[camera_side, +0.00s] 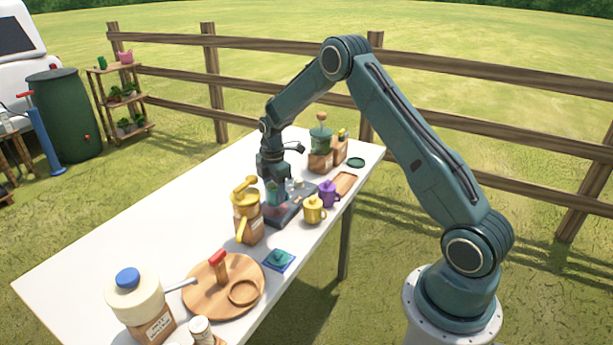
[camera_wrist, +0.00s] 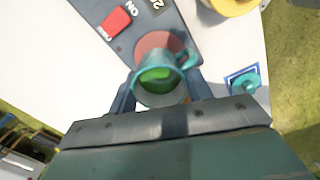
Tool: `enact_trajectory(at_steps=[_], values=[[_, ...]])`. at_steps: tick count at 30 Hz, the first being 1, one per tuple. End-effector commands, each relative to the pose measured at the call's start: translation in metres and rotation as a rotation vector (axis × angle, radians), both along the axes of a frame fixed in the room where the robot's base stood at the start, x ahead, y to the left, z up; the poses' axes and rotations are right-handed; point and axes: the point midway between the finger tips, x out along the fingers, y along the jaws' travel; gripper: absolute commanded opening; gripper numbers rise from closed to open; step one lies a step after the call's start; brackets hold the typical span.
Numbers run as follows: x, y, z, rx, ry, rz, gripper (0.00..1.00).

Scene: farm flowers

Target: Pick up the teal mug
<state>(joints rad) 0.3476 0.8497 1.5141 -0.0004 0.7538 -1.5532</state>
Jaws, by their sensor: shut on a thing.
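The teal mug (camera_wrist: 186,62) is between the two fingers of my gripper (camera_wrist: 160,90) in the wrist view, with its handle toward the upper right and green contents inside. In the side view the mug (camera_side: 272,193) is small and partly hidden below my gripper (camera_side: 272,181). The gripper is shut on the mug. The mug is over a dark plate device (camera_side: 283,212) with a red disc (camera_wrist: 156,42) and a red switch (camera_wrist: 117,22). I cannot tell whether the mug touches the disc.
A yellow mug (camera_side: 314,210) and a purple mug (camera_side: 328,194) stand right of the device. A yellow-topped grinder (camera_side: 247,215) stands close on the left. A blue coaster (camera_side: 278,260) and a round wooden tray (camera_side: 205,300) are nearer. The table's left side (camera_side: 150,225) is clear.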

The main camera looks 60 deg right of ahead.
Motion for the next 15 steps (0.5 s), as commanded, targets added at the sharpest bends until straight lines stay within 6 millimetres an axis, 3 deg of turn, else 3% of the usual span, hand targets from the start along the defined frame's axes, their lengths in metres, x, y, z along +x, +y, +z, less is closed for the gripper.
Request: enact_trajectory(at_steps=[15], values=[[0.001,0.000,0.104,-0.002,-0.006,0.000,0.22]])
